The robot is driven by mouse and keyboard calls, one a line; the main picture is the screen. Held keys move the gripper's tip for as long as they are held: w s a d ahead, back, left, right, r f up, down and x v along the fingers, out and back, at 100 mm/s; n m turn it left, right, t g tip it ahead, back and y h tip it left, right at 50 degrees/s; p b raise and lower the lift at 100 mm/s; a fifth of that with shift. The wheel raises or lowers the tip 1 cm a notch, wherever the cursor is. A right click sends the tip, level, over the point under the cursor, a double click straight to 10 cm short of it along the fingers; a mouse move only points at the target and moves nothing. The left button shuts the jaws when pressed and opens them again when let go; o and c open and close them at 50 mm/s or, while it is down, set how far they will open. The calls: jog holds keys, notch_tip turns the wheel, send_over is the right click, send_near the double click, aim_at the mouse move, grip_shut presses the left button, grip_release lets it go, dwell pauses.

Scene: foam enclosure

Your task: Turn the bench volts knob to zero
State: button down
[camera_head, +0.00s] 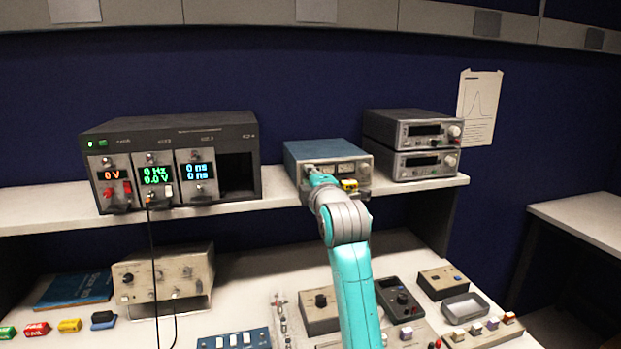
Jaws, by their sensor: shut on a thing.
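A blue bench supply (322,150) with a pale front panel and small meters stands on the upper shelf, right of centre. My teal arm reaches up to the left part of its front. My gripper (313,178) is small in view and shut at the panel, on what appears to be the bench volts knob. The knob is mostly hidden by my gripper, so its pointer and setting cannot be read. A yellow part (349,185) shows at the panel's lower right, beside my wrist.
A dark modular rack (180,124) with lit displays stands left on the shelf (235,205); its left display reads 0 V. Two stacked grey instruments (412,130) stand close on the right. Below, the bench holds a beige instrument (165,272) and several small boxes. A cable hangs from the rack.

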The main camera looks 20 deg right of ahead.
jog(key=shift+f+n, duration=0.1)
jog(key=shift+n, duration=0.3)
jog(key=c, duration=0.9)
grip_release()
jog(key=shift+c, duration=0.2)
jog(key=s, duration=1.2)
